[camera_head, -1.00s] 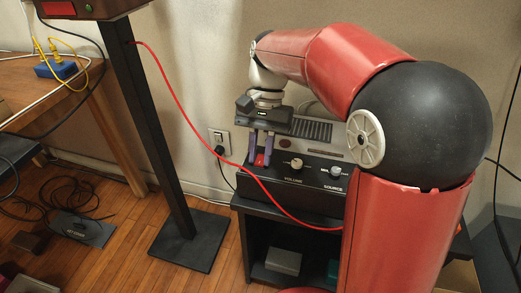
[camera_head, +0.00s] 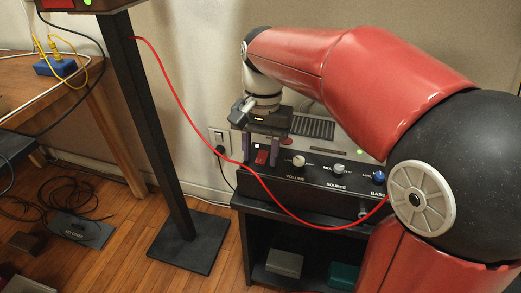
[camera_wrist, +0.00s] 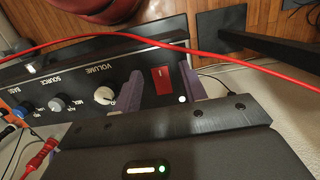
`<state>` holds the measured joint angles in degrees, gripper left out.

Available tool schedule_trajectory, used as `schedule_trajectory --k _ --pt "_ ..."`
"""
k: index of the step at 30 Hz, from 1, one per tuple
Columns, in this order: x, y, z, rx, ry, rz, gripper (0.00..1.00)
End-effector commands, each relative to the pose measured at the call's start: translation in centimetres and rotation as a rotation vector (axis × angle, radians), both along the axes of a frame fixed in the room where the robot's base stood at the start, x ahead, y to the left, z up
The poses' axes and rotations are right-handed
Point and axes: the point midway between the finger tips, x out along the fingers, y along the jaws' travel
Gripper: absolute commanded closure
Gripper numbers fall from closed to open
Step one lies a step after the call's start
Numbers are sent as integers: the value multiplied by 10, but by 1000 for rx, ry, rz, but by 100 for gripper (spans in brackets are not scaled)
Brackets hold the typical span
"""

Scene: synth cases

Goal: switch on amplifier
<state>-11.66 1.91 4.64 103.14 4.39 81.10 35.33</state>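The amplifier (camera_head: 310,172) is a black-fronted unit with a grey top, standing on a dark shelf. Its red rocker switch (camera_head: 262,156) is at the left end of the front panel, left of the volume knob (camera_head: 298,160). In the wrist view the red switch (camera_wrist: 162,79) has a bright white dot (camera_wrist: 182,98) beside it. My gripper (camera_head: 259,160) is at the panel's left end, its two purple fingers apart, one on each side of the switch. The wrist view also shows my gripper (camera_wrist: 160,68) open, with nothing held. Whether a finger touches the panel, I cannot tell.
A red cable (camera_head: 197,130) hangs from the black stand (camera_head: 150,130) and sags across the amplifier's front. A wall socket (camera_head: 219,138) with a plug is behind. A wooden table (camera_head: 85,125) is at left. My red arm covers the right side.

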Motion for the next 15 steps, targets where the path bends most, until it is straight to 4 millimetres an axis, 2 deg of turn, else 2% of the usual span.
schedule_trajectory --k 7,15 --pt "1 0 8 1 0 0 58" --pt "7 -2 53 1 -3 -1 58"
